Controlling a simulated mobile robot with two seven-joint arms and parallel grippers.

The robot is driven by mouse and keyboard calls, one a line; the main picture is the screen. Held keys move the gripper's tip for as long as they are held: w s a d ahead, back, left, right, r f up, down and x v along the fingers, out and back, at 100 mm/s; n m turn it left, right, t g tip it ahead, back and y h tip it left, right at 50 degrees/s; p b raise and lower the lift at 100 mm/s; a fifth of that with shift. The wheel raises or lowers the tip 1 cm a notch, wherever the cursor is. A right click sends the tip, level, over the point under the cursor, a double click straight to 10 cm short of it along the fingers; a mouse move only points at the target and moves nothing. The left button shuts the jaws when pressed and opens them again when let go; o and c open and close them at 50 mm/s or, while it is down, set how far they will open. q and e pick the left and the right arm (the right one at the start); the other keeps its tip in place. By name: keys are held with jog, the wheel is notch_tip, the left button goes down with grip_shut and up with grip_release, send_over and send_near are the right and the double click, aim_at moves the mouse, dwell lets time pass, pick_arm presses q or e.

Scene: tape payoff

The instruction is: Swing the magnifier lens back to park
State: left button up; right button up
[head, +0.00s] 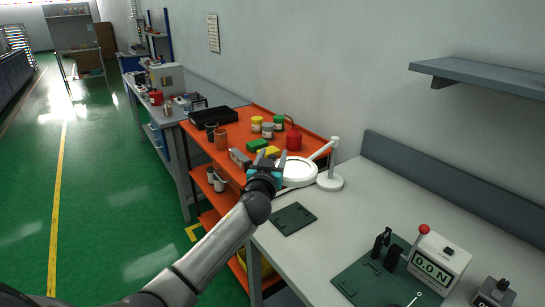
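The magnifier has a round white lens head (299,172) that lies low over the left end of the grey bench. A slanted white arm joins the lens to an upright post (335,160) on a round white base (330,183). My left gripper (266,167) is at the left edge of the lens head, at about its height. I cannot tell whether it touches the rim or whether its fingers are open or shut, as the wrist hides part of them. My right gripper is not in view.
A dark green mat (293,218) lies in front of the magnifier. A larger green mat (352,284) with black fixtures and a white force gauge (440,262) are at the right. An orange cart (232,133) with bottles stands behind the gripper. A shelf (490,78) hangs at upper right.

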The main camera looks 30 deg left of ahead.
pick_arm(q)
grip_shut()
dwell(1.3)
